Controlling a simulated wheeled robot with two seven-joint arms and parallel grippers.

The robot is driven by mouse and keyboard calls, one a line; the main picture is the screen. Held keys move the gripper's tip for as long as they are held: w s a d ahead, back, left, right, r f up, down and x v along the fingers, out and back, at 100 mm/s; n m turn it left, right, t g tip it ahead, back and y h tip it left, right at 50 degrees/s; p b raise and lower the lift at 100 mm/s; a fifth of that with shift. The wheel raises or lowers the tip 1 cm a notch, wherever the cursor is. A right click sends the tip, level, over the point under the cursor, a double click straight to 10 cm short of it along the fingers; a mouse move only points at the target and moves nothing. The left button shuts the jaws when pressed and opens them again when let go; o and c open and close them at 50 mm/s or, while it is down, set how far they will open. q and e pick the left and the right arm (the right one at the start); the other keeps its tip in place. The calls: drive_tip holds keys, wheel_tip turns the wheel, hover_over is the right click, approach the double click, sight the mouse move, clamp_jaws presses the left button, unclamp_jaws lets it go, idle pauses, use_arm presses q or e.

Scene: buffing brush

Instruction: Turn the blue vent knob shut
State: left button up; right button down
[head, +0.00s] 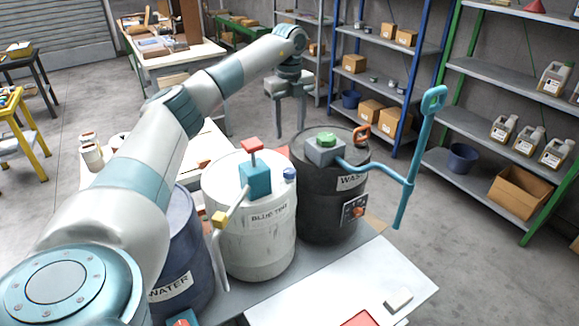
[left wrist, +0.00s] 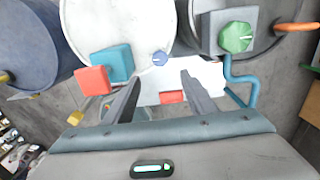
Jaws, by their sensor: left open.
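My left gripper (head: 290,130) is open and empty, fingers pointing down, above and behind the drum tops in the head view. Its two dark fingers (left wrist: 160,77) show apart in the left wrist view, not touching the knob. My right gripper is not in view.
A teal block with a red top (head: 255,178) stands on the same lid. The black WASH drum (head: 325,205) at right carries a green knob (head: 326,139) and a teal pipe (head: 408,185). A blue WATER drum (head: 180,245) stands at left. Shelves (head: 480,120) line the right.

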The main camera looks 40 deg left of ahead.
sight(290, 170)
use_arm(q)
wheel_tip(290, 170, down, 14)
drive_tip(key=p, duration=0.4)
drive_tip(key=shift+r, duration=0.1)
drive_tip(key=shift+f, duration=0.7)
drive_tip(key=c, duration=1)
